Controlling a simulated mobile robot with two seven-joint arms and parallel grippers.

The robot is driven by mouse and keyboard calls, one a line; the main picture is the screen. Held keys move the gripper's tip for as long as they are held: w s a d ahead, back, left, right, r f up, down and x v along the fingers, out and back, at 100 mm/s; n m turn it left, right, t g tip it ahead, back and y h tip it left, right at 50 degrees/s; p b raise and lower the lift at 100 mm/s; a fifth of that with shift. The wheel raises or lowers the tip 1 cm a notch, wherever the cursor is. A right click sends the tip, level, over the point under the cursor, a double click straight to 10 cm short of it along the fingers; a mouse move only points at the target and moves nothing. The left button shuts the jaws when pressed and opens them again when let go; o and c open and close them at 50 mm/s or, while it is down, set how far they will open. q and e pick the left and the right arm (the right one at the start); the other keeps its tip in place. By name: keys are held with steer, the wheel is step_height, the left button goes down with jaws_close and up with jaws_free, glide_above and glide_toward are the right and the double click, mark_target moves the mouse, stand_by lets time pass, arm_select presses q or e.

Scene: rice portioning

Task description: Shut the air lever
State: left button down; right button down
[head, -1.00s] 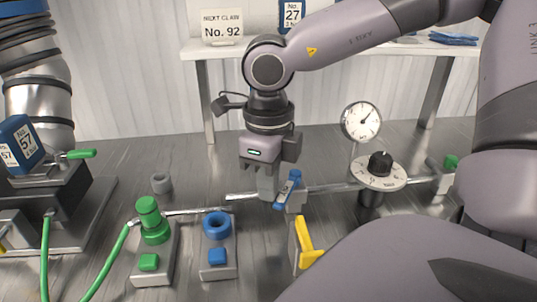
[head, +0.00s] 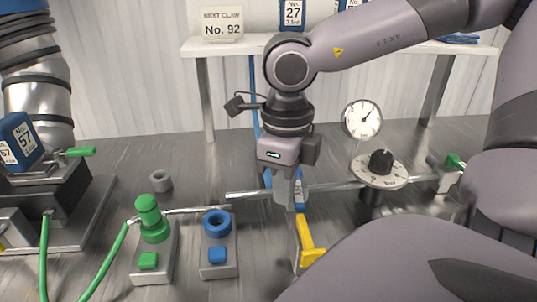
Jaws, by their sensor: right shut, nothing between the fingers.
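A blue lever (head: 299,190) sits on the metal pipe (head: 335,188) in the middle of the head view. My right gripper (head: 284,206) points down at the pipe, right beside the lever. Its fingers are shut with nothing between them and hide part of the lever. The visible part of the lever looks close to upright; its exact angle is hard to tell. Whether the fingers touch it I cannot tell. A yellow lever (head: 308,242) stands just in front, below the gripper. My left gripper is not in view.
A pressure gauge (head: 362,119) and a round dial with a black knob (head: 380,163) stand right of the gripper. A green-topped valve (head: 150,222) and a blue ring valve (head: 217,225) stand to the left. A loose grey ring (head: 161,181) lies behind them.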

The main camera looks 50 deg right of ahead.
step_height(320, 180, up, 7)
steer(key=p, duration=0.4)
steer(key=shift+a, duration=0.25)
stand_by(0.4)
